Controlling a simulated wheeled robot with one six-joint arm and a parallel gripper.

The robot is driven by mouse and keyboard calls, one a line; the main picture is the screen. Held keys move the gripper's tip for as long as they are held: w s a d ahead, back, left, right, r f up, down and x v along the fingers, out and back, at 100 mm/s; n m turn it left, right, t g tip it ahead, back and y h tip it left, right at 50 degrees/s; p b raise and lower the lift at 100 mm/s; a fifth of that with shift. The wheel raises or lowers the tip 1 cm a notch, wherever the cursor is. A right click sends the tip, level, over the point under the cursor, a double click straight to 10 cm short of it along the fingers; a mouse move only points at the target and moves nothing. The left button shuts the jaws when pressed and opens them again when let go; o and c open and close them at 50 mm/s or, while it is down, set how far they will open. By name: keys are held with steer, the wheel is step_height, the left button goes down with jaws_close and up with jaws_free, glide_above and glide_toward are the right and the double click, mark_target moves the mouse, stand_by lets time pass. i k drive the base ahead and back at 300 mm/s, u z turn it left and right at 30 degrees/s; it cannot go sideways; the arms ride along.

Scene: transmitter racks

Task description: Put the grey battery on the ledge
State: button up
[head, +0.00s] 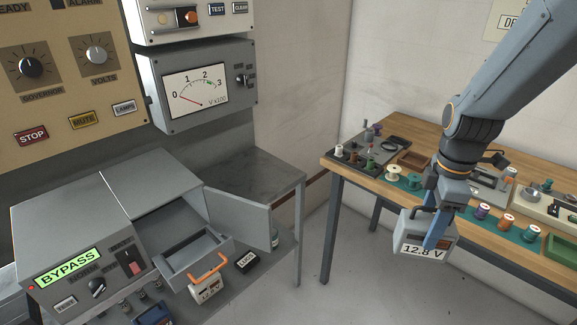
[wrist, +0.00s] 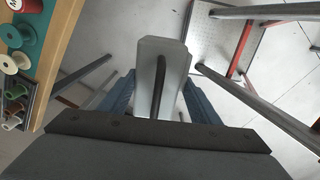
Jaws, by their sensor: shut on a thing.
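The grey battery (head: 411,236) hangs from my gripper (head: 436,218), labelled 12.8 V, in front of the wooden bench and clear of it. My gripper is shut on it. In the wrist view the battery (wrist: 150,80) sits between the blue fingers, with its dark handle (wrist: 187,70) on top. At left in the head view, a grey cabinet (head: 75,225) has its door (head: 243,215) swung open. A shallow grey tray (head: 185,262) sticks out of its opening. A flat dark grey top (head: 255,172) lies behind the door. I cannot tell which of these surfaces is the ledge.
The wooden bench (head: 400,135) carries several spools and trays. A meter box (head: 205,85) is on the wall. Open floor lies between bench and cabinet.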

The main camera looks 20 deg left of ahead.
mark_target(243, 189)
steer(key=u, duration=0.1)
steer(key=i, duration=1.05)
steer(key=u, duration=1.25)
steer(key=i, duration=0.75)
steer(key=u, duration=0.7)
